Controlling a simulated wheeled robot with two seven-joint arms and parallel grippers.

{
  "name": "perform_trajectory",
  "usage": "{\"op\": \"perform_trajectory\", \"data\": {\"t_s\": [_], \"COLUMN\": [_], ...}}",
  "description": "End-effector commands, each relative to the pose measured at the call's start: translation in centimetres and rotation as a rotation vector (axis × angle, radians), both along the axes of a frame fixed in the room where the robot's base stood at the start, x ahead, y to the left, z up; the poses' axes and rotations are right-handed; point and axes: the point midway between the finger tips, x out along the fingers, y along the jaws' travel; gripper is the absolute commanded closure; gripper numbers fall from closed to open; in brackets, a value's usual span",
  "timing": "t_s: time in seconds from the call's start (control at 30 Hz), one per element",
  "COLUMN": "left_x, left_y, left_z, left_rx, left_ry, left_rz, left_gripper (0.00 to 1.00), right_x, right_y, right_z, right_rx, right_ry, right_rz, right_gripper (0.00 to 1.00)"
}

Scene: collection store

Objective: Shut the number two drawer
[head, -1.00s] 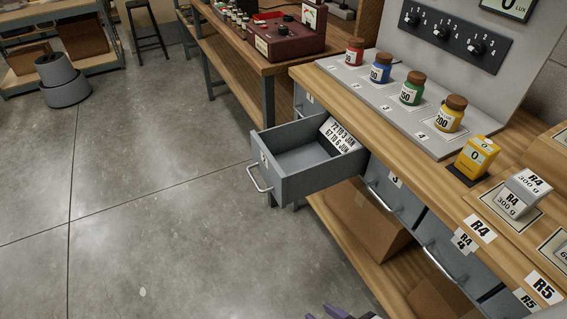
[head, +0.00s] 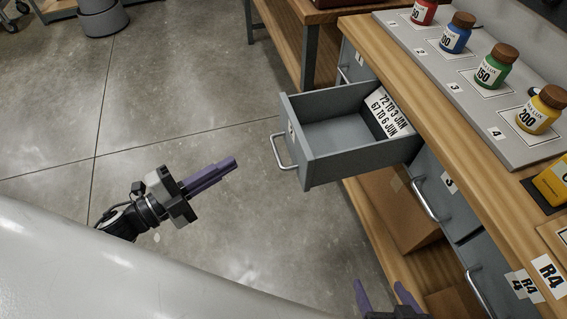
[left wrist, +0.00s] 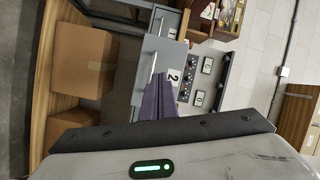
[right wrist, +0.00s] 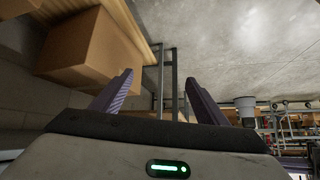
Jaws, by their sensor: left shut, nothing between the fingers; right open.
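The number two drawer (head: 345,165) is grey and stands pulled out from under the wooden bench, with a white printed card (head: 391,112) inside at its back. Its bar handle (head: 283,151) is on the front face, towards the left. My left gripper (head: 234,163) is shut and empty, to the left of the drawer front and apart from it. In the left wrist view the drawer front (left wrist: 172,72), marked 2, is beyond my shut fingers (left wrist: 158,98). My right gripper (head: 388,290) is open and empty at the bottom edge, below the drawer; it also shows in the right wrist view (right wrist: 158,90).
Drawer 3 (head: 436,185) is shut beside it. Bottles (head: 490,66) stand on a grey panel on the bench top (head: 440,119). A cardboard box (head: 395,205) is on the lower shelf. The floor (head: 190,110) left of the drawer is clear.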

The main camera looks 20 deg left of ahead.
Motion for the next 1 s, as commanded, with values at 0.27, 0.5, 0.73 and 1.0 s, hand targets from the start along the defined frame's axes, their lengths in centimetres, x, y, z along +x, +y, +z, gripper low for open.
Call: {"op": "perform_trajectory", "data": {"t_s": [0.27,0.5,0.73,1.0], "left_x": [-2.5,-1.3,1.5,4.1], "left_y": [-0.1,-2.3,-6.4,-10.3], "left_z": [1.2,1.6,1.6,1.5], "left_rx": [0.261,0.273,0.269,0.269], "left_ry": [-0.258,-0.278,-0.278,-0.273], "left_rz": [-0.336,-0.361,-0.358,-0.357], "left_gripper": [1.0,1.0,1.0,1.0], "right_x": [0.3,0.5,0.4,0.1], "right_y": [0.3,0.4,0.3,0.1], "right_z": [-0.7,-0.1,0.1,-0.2], "right_rx": [0.001,0.004,0.005,0.002], "right_ry": [-0.004,-0.012,-0.011,-0.001], "right_rz": [0.004,0.003,0.0,-0.004], "right_gripper": [0.32,0.32,0.32,0.32]}}
